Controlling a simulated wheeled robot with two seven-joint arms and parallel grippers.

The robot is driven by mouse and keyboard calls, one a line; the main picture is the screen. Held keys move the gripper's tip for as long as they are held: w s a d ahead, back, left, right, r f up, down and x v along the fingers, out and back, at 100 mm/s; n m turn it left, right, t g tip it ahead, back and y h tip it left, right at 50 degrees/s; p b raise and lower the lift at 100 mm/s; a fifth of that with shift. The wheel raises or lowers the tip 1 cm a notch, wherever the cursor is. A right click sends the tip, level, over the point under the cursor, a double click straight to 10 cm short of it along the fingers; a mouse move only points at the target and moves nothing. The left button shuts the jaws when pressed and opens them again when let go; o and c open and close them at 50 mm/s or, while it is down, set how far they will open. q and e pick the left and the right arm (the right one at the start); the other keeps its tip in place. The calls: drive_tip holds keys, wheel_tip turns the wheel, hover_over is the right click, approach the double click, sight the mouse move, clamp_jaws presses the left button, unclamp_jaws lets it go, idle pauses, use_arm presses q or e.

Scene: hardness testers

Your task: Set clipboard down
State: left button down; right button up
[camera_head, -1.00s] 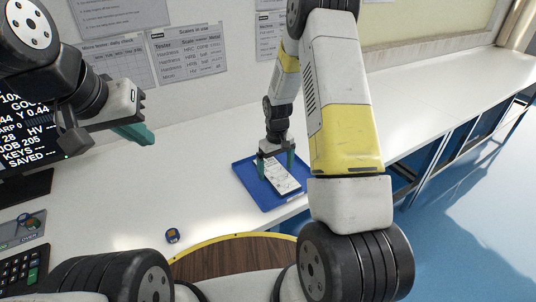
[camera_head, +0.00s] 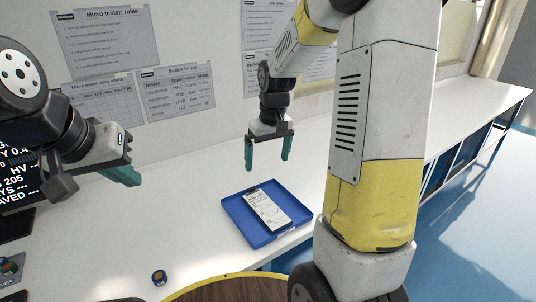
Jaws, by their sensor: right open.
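The clipboard (camera_head: 266,211), dark-edged with a white printed sheet, lies flat in the blue tray (camera_head: 236,209) on the white bench. My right gripper (camera_head: 267,168) is open and empty, above and behind the tray, with its two green fingers apart and pointing down. It does not touch the clipboard. My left gripper (camera_head: 125,176) is at the left, in front of the dark screen, with green fingers seen edge-on. Whether its fingers are apart cannot be made out.
A dark screen (camera_head: 18,165) stands at the left. A round wooden top (camera_head: 235,290) with a yellow rim is in front. The bench (camera_head: 445,112) is clear to the right.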

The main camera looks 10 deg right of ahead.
drive_tip(key=s+r+m+t, duration=0.1)
drive_tip(key=s+r+t, duration=0.1)
drive_tip(key=s+r, duration=0.4)
drive_tip(key=s+a+r+m+t+y, duration=0.1)
drive_tip(key=s+r, duration=0.6)
drive_tip(key=s, duration=0.7)
drive_tip(key=shift+s+a+t+y, duration=0.2)
drive_tip(key=shift+a+t+y, duration=0.1)
drive_tip(key=shift+t, duration=0.5)
